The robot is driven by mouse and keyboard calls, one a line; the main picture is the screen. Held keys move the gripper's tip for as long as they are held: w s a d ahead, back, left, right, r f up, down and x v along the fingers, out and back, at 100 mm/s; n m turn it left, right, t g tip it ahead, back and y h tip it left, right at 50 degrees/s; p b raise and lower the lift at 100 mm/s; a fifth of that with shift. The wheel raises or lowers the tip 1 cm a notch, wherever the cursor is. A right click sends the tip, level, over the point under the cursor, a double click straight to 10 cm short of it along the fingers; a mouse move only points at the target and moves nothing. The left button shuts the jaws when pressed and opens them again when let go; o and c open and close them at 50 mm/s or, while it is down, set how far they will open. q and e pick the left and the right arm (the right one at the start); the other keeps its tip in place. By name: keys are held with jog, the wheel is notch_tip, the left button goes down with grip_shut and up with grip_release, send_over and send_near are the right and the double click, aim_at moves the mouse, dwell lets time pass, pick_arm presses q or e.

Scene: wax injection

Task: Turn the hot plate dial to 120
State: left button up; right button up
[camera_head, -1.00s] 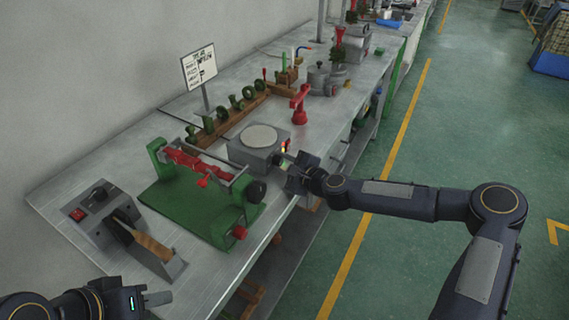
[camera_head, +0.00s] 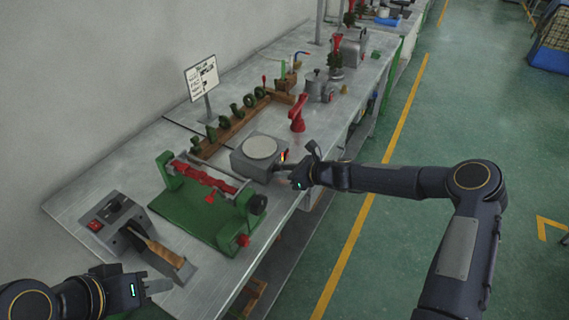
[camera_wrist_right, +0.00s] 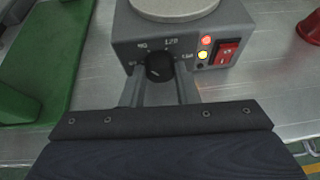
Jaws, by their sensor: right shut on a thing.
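The hot plate (camera_head: 250,165) is a grey box with a round pale top, standing on the bench. In the right wrist view its front panel (camera_wrist_right: 215,22) shows the black dial (camera_wrist_right: 159,67), with markings around it that include 120 at the upper right. A faint light mark shows low on the dial; I cannot tell which number it points to. My right gripper (camera_wrist_right: 160,88) is shut on the dial, one finger at each side. In the head view my right gripper (camera_head: 279,174) reaches the front of the plate. My left gripper (camera_head: 157,286) is empty, away from the plate.
A red switch (camera_wrist_right: 228,52) and lit lamps sit right of the dial. A green stand with a red bar (camera_head: 200,210) is left of the plate. A red upright tool (camera_head: 298,115) stands behind it. A grey device with a wooden-handled piece (camera_head: 160,250) is at the near left.

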jog(key=shift+w+d+r+m+g+y+p, duration=0.1)
jog(key=shift+r+m+g+y+p, duration=0.1)
jog(key=shift+m+g+p, duration=0.3)
jog(key=shift+w+r+m+g+y+p, duration=0.1)
jog(key=shift+m+g+y+p, duration=0.1)
jog(key=shift+m+p, duration=0.35)
jog(key=shift+f+m+g+y+p, duration=0.2)
jog(key=shift+m+g+y+p, duration=0.1)
jog(key=shift+m+g+p, duration=0.15)
jog(key=shift+w+f+m, duration=0.1)
jog(key=shift+m, duration=0.2)
jog(key=shift+d+f+m+g+y+b, duration=0.2)
jog(key=shift+m+g+y+b, duration=0.15)
jog(key=shift+m+g+y, duration=0.3)
pick_arm(q)
jog(key=shift+r+b, duration=0.65)
jog(key=shift+r, duration=0.35)
pick_arm(e)
jog(key=shift+w+m+y, duration=0.1)
jog(key=shift+m+y, duration=0.45)
jog(key=shift+m, duration=0.4)
pick_arm(q)
jog(key=shift+f, duration=0.1)
pick_arm(e)
jog(key=shift+g, duration=0.3)
jog(key=o, duration=1)
jog(key=shift+c, duration=0.2)
